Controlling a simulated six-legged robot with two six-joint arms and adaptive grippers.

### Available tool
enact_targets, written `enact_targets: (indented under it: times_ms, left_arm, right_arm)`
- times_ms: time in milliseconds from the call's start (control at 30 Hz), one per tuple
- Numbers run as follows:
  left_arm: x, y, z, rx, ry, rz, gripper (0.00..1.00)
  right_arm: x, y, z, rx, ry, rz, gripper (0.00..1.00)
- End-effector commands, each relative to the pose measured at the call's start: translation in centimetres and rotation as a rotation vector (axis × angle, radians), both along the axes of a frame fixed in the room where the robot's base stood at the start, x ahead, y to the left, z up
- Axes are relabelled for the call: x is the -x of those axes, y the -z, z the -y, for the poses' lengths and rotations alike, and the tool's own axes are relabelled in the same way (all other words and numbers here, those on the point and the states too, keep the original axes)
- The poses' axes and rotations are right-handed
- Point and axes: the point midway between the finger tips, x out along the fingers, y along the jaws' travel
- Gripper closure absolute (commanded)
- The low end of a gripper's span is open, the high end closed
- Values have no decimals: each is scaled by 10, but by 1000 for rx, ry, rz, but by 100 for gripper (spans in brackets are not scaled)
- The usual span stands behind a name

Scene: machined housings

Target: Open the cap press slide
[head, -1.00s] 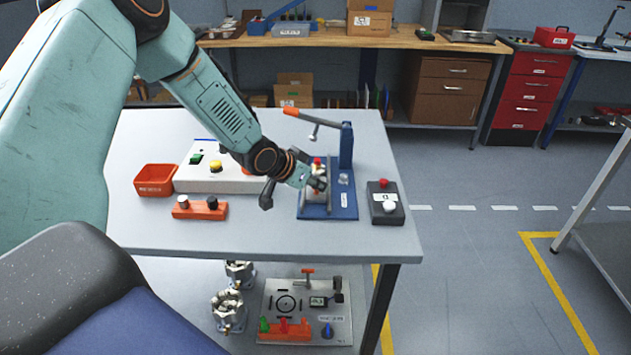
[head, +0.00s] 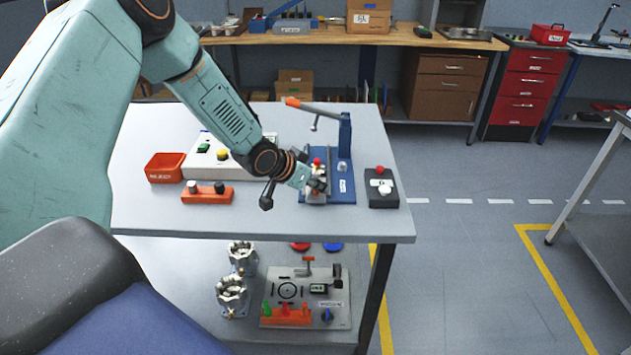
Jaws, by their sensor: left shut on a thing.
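The cap press stands on the grey table. It has a blue base (head: 343,190), a blue column (head: 345,135) and a lever with an orange grip (head: 293,102) angled up to the left. Its slide with a red knob (head: 317,162) sits between rails on the left part of the base, near the front. My left gripper (head: 317,187) reaches in from the left and is shut on the slide; its fingers partly hide the slide. My right gripper is not in view.
A black box with a red button (head: 380,170) stands close right of the press. Left are a white control panel (head: 190,172), an orange bin (head: 164,168) and an orange block (head: 208,195). The table front (head: 270,223) is clear.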

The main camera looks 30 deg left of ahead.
Motion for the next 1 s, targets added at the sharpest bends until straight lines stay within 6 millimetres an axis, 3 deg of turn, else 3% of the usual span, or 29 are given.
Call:
enact_targets:
  times_ms: [267, 300, 567, 867, 1000]
  left_arm:
    - [-3, -1, 0, 0, 3, 4, 100]
    - [-3, -1, 0, 0, 3, 4, 75]
    - [-3, -1, -1, 0, 1, 3, 53]
    - [-1, -2, 0, 0, 1, 3, 52]
    - [-1, -11, 0, 1, -1, 6, 52]
  right_arm:
    - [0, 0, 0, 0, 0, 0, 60]
    - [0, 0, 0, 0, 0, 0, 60]
    - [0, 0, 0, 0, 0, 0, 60]
    - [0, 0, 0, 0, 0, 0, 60]
    - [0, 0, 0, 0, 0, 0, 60]
